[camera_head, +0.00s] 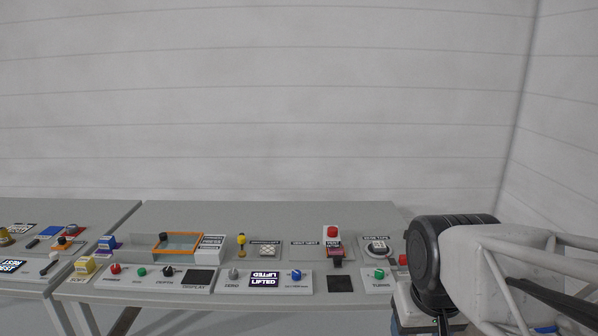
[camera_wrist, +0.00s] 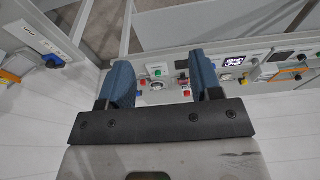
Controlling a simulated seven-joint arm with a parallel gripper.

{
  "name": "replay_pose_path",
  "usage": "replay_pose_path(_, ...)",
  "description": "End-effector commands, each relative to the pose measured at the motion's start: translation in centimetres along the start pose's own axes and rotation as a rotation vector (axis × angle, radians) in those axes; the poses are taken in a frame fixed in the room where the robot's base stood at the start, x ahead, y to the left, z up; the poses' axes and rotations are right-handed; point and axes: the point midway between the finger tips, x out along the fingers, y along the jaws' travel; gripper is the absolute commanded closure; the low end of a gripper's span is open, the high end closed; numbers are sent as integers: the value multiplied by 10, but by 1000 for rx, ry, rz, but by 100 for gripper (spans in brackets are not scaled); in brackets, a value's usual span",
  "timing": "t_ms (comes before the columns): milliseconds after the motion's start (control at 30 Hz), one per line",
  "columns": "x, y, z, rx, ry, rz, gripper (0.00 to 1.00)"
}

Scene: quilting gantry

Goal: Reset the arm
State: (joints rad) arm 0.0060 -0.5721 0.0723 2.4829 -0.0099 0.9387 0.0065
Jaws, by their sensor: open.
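My gripper (camera_wrist: 160,72) shows in the wrist view with its two blue fingers wide apart and nothing between them. Beyond the gap lies the edge of the control bench, with small buttons and a round dial on it. In the head view my arm fills the lower right, over the right end of the bench (camera_head: 270,212). The gripper itself is mostly hidden there behind the arm and the frame's bottom edge.
The bench carries a lit display (camera_head: 263,282) reading "LIFTED", a red button (camera_head: 332,231), a yellow-topped lever (camera_head: 241,239), an orange frame (camera_head: 157,248) and several knobs. A second panel table stands at the left. The space above the benches is clear before a pale wall.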

Motion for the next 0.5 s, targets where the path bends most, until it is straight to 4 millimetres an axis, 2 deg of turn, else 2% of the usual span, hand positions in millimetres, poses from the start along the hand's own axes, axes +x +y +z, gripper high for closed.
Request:
replay_pose_path(100, 1, 0, 19, 6, 7, 1, 41)
replay_pose_path(200, 2, 1, 28, 10, 11, 1, 41)
replay_pose_path(500, 3, 1, 34, 13, 12, 1, 41)
